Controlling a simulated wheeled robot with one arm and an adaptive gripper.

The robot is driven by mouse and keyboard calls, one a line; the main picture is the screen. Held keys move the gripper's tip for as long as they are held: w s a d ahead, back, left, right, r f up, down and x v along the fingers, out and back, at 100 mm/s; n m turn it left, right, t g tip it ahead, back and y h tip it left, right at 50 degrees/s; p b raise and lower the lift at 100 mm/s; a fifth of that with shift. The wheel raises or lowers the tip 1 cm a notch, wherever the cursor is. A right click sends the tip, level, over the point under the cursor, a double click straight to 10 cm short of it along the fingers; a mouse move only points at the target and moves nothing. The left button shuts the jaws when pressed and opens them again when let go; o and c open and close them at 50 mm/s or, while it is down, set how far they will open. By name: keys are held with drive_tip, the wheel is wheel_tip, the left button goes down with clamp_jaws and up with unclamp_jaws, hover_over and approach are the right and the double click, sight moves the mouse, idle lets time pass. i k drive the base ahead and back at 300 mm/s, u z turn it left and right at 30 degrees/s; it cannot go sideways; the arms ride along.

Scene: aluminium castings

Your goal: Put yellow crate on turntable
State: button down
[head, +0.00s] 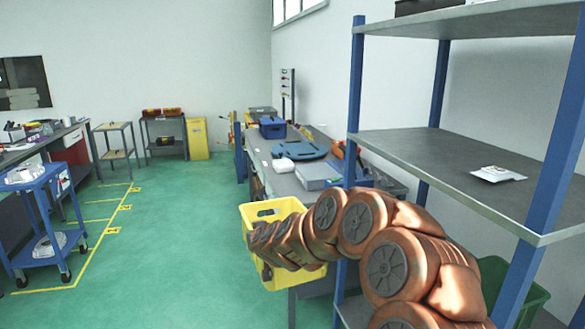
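The yellow crate (266,208) is in the lower middle of the head view, in front of the long workbench and left of the shelf rack. It appears raised off the floor. My copper-coloured arm crosses in front of it from the lower right. The arm's dark, ribbed end (262,240) overlaps the crate's front, and its fingers cannot be made out. Whether they grip the crate is hidden. I cannot identify a turntable for sure. A flat blue piece (298,150) with a curved outline lies on the workbench behind the crate.
The shelf rack (356,90) with blue posts stands close on the right. The workbench (262,165) holds a blue box (272,128) and a grey case (317,175). A blue cart (40,180) stands left. Green floor (165,240) is clear between.

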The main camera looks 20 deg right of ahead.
sight(299, 148)
drive_tip(key=z, duration=0.05)
drive_tip(key=k, duration=0.4)
drive_tip(key=u, duration=0.75)
drive_tip(key=i, duration=1.5)
drive_tip(key=u, duration=0.6)
drive_tip(key=i, duration=1.95)
drive_tip(key=z, duration=0.35)
drive_tip(key=i, duration=1.4)
drive_tip(key=z, duration=1.75)
drive_tip(key=i, duration=0.7)
drive_tip(key=z, duration=0.7)
